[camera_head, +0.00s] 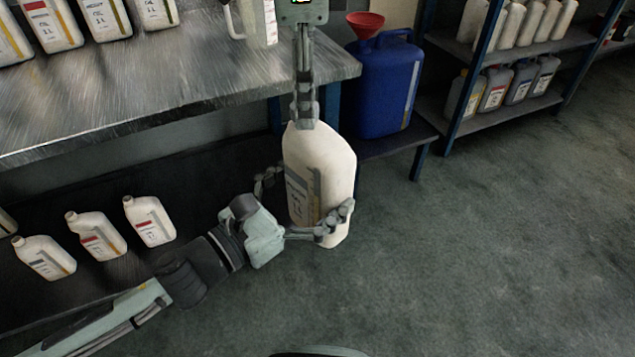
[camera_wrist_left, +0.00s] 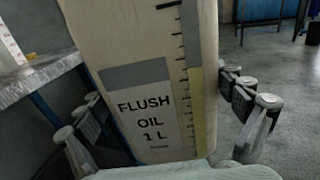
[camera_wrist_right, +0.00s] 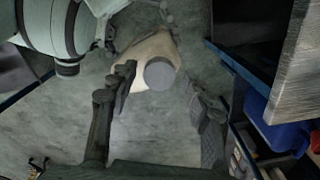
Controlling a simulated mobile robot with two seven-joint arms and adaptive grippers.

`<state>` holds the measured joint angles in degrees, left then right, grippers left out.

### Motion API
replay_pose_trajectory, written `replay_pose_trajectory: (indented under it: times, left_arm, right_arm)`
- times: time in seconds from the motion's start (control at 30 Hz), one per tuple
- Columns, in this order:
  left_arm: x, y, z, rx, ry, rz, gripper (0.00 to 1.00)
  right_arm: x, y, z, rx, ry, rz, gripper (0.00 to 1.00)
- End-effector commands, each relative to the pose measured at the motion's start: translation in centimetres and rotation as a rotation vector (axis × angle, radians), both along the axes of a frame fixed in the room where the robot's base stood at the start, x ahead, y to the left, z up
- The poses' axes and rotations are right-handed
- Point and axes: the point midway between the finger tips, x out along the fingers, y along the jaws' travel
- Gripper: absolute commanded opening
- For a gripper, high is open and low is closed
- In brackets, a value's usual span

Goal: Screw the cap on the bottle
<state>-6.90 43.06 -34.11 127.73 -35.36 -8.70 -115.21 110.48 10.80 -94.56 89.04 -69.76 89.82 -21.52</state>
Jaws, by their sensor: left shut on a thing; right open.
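A cream-white bottle (camera_head: 330,165) labelled FLUSH OIL 1 L is held off the floor, slightly tilted. My left gripper (camera_head: 312,188) is shut around its lower body, a finger on each side; its label (camera_wrist_left: 145,115) faces the left wrist camera. My right gripper (camera_head: 303,118) comes down from above at the bottle's top. In the right wrist view its fingers (camera_wrist_right: 167,90) are open, one on each side of the bottle's top. A round grey cap (camera_wrist_right: 160,73) shows there on the bottle's mouth, seen from above. Whether it is tight I cannot tell. The fingers hide it in the head view.
A metal table (camera_head: 200,75) with several bottles is at the upper left, with more bottles (camera_head: 150,220) on its lower shelf. A blue canister (camera_head: 385,85) with a red funnel (camera_head: 365,22) stands behind the bottle. The floor to the right is clear.

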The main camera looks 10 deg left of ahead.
Motion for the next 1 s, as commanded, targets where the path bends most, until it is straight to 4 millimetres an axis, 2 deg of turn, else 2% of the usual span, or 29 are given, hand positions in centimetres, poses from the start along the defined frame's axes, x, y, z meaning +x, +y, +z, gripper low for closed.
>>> replay_pose_trajectory:
  times: [0.33, 0.73, 0.97, 1.0]
  left_arm:
    - [0.01, -0.05, 0.28, -0.002, -0.004, -0.001, 0.14]
    - [0.0, -0.05, 0.29, -0.002, -0.005, -0.002, 0.14]
    - [-0.02, -0.07, 0.29, -0.002, -0.006, -0.002, 0.14]
    - [-0.02, -0.07, 0.29, -0.002, -0.006, -0.002, 0.14]
  right_arm:
    - [0.0, -0.01, -0.34, 0.0, 0.0, 0.0, 0.49]
    - [0.02, -0.01, -0.31, 0.0, -0.001, 0.0, 0.0]
    - [0.04, 0.0, -0.3, 0.0, -0.001, -0.009, 0.0]
    - [0.04, -0.01, -0.3, 0.0, -0.001, -0.009, 0.34]
